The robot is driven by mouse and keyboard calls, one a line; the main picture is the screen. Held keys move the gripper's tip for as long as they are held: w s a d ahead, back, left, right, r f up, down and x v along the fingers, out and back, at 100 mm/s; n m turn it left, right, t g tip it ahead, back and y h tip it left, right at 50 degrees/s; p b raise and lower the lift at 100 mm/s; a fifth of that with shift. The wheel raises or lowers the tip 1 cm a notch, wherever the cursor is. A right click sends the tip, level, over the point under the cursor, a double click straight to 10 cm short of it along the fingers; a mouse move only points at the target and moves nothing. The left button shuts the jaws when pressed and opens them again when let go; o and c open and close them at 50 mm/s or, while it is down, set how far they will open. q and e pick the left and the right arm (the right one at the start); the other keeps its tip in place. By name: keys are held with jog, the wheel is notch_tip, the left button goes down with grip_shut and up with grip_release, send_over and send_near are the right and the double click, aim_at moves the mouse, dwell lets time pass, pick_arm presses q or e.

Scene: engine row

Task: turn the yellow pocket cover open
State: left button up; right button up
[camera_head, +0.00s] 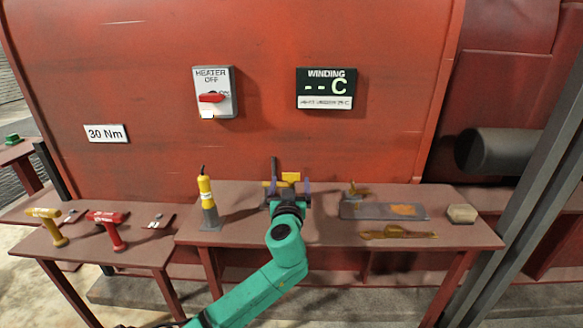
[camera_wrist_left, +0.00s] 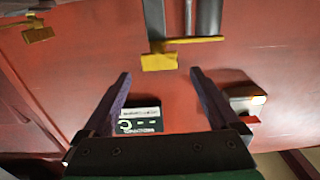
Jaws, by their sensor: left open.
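A small yellow plate, which looks like the pocket cover (camera_head: 291,177), stands at the back of the middle bench in the head view. In the left wrist view the yellow cover (camera_wrist_left: 159,62) is a flat plate joined to a yellow bar, beside grey upright parts. My left gripper (camera_head: 288,191) is open in front of it. In the left wrist view the two fingers of my left gripper (camera_wrist_left: 160,74) are spread with the plate beyond the gap between their tips; I cannot tell whether they touch it. The gripper hides the lower part of the fixture. My right gripper is not in view.
A yellow tool (camera_head: 206,200) stands upright left of the gripper. A grey tray (camera_head: 352,210), a brass-coloured tool (camera_head: 398,232) and a pale block (camera_head: 461,213) lie to the right. The red wall behind carries a heater switch (camera_head: 213,92) and a winding display (camera_head: 326,88).

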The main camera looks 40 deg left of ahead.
aim_at(291, 174)
pick_arm(q)
jog(key=x, duration=0.8)
jog(key=shift+w+a+f, duration=0.1)
jog(key=shift+a, duration=0.05)
grip_shut()
